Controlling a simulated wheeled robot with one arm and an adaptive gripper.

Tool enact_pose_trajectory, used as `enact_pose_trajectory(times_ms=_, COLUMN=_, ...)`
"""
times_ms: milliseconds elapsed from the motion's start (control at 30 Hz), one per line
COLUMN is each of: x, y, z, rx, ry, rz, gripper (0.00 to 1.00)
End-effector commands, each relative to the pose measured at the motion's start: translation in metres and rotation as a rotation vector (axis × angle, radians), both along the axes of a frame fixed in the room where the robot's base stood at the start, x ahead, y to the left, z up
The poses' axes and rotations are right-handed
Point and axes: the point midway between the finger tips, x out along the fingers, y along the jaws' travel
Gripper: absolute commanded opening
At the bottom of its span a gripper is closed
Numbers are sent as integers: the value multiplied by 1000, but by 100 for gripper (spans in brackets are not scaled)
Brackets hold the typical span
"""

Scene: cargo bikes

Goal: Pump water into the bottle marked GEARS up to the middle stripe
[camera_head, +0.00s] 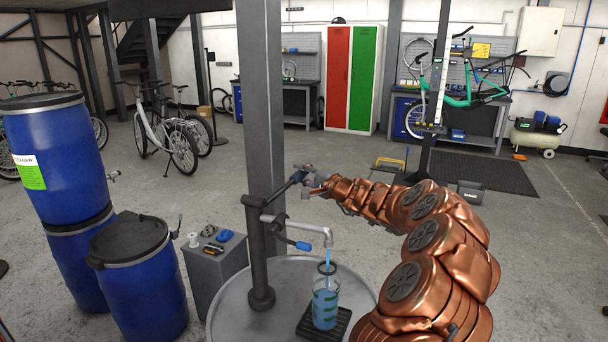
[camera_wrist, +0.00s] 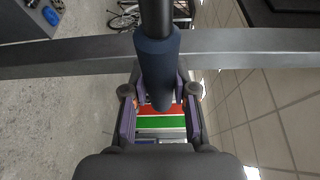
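A clear bottle (camera_head: 326,307) with green stripes stands upright on a dark grate under the metal spout (camera_head: 318,230). A thin stream of blue water (camera_head: 328,256) falls from the spout into its mouth. Blue water shows in the bottle, but its exact level against the stripes and any name on it are too small to read. My gripper (camera_head: 306,180) is at the end of the pump handle (camera_head: 283,190), left of and above the bottle. In the wrist view the handle's dark blue grip (camera_wrist: 157,65) sits between the fingers, which appear closed on it.
The pump post (camera_head: 262,120) rises from a round metal drum top (camera_head: 235,312). A lever with a blue end (camera_head: 303,246) sticks out near the spout. Blue barrels (camera_head: 140,285) and a grey box (camera_head: 213,275) with small items stand left. Open floor lies behind.

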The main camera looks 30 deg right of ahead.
Motion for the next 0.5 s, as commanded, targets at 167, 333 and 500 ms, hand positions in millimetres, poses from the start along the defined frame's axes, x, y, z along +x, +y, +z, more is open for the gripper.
enact_pose_trajectory(times_ms=167, x=0, y=0, z=0, rx=-1, ry=-1, rz=0, gripper=46)
enact_pose_trajectory(times_ms=333, x=0, y=0, z=1, rx=-1, ry=-1, rz=-1, gripper=53)
enact_pose_trajectory(times_ms=500, x=0, y=-1, z=1, rx=-1, ry=-2, rz=-1, gripper=53)
